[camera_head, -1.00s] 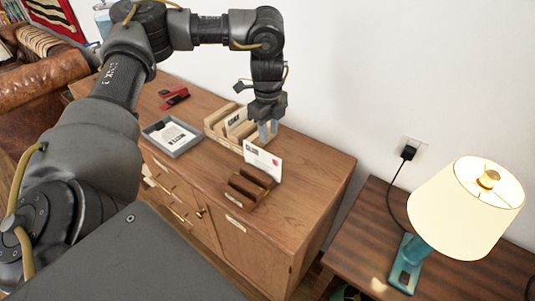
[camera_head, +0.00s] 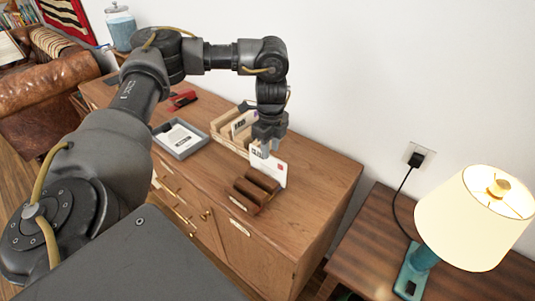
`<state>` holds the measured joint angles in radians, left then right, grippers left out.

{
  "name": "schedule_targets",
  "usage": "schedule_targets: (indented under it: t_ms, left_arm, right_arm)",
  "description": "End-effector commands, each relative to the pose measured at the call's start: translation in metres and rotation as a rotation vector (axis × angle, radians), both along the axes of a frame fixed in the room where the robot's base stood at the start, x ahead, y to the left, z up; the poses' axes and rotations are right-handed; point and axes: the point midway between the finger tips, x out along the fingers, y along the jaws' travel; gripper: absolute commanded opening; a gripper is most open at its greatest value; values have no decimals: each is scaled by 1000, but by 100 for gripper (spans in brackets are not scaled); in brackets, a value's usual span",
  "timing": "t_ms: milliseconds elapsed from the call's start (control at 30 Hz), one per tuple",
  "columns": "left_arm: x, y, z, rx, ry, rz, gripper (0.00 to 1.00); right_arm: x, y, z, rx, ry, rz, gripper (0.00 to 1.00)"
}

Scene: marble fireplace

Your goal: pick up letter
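A white letter (camera_head: 274,173) with a small red stamp stands upright in a dark brown slotted rack (camera_head: 243,197) on the wooden cabinet. My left gripper (camera_head: 265,149) points down at the letter's upper edge, its fingertips overlapping the upper left part of the letter in the picture. The fingers are small here, and I cannot tell whether they touch or grip the letter. The letter's lower edge is hidden in the rack. My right gripper is not in view.
A light wood rack (camera_head: 225,134) with other mail stands just behind the gripper. A grey tray (camera_head: 181,149) with papers and a red stapler (camera_head: 182,98) lie to the left. A lamp (camera_head: 472,220) stands on the side table at right. The cabinet's right end is clear.

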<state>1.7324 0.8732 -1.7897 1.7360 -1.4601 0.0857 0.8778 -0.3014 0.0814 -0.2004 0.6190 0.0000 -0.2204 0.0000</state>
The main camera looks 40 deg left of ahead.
Motion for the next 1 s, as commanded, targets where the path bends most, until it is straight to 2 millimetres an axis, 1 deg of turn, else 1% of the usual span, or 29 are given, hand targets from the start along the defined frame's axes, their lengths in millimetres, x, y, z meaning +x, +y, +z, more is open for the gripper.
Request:
schedule_targets:
  t_ms: [33, 100, 233, 367, 533, 567, 800, 1000]
  left_arm:
    - [-1, 0, -10, -1, 6, 1, 32]
    - [-1, -1, -19, -1, 5, 1, 32]
    - [0, 0, -33, 0, 3, 2, 32]
    - [-1, 0, -40, 1, 3, 2, 32]
    - [0, 0, -40, 0, 2, 1, 32]
    - [0, 0, -40, 0, 2, 1, 30]
    - [0, 0, -40, 0, 2, 1, 0]
    - [0, 0, -40, 0, 1, 1, 0]
  right_arm:
    - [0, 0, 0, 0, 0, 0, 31]
    - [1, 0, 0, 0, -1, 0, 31]
    - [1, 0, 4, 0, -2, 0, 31]
    - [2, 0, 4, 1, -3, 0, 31]
    - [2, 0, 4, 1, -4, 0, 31]
    - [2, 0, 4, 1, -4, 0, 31]
    - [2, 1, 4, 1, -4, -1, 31]
    - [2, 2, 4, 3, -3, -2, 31]
